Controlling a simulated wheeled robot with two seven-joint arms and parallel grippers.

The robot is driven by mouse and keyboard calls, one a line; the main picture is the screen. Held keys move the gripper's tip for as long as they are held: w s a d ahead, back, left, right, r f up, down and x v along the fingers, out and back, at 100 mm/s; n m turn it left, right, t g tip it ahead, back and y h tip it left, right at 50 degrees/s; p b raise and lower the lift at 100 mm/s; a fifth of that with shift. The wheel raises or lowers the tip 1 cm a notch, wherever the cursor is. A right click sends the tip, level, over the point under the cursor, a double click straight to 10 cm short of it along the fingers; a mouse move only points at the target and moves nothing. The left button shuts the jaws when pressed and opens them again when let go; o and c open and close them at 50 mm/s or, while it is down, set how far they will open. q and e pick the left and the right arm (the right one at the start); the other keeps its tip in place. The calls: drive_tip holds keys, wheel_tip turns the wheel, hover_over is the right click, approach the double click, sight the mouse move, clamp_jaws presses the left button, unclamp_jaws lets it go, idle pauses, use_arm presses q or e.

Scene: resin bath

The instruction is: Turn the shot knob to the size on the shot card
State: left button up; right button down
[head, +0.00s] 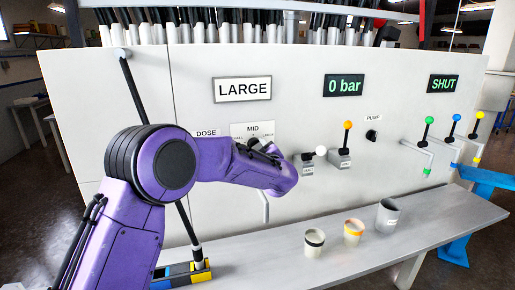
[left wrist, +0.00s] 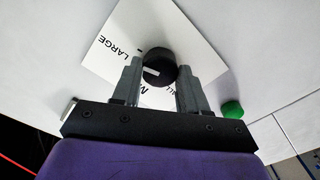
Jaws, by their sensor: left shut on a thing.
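The shot card (head: 242,89) on the white panel reads LARGE. Below it is the knob's scale plate (head: 254,129), marked MID at the top with smaller words at either side. My left gripper (left wrist: 159,82) is shut on the black shot knob (left wrist: 157,64), one finger on each side of it. The white mark on the knob's face lies on the side between the words LARGE and MID on the plate; its exact setting is hard to read. In the head view my left wrist hides most of the knob. My right gripper is out of view.
A white-tipped lever (head: 320,151) and an orange-tipped lever (head: 347,126) stand right of the plate. Several cups, including a grey one (head: 388,215), stand on the grey shelf (head: 435,215) below. Displays read 0 bar (head: 344,85) and SHUT (head: 443,84).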

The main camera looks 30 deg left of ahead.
use_arm(q)
drive_tip(key=shift+a+r+m, duration=0.1)
drive_tip(key=shift+r+m, duration=0.3)
drive_tip(key=shift+m, duration=0.1)
idle(0.3)
drive_tip(key=o, duration=1)
drive_tip(key=shift+o, duration=0.3)
drive_tip(key=shift+f, duration=0.25)
drive_tip(key=b+v, duration=0.4)
drive_tip(key=v, duration=0.6)
drive_tip(key=shift+b, duration=0.35)
drive_tip(key=shift+s, duration=0.15)
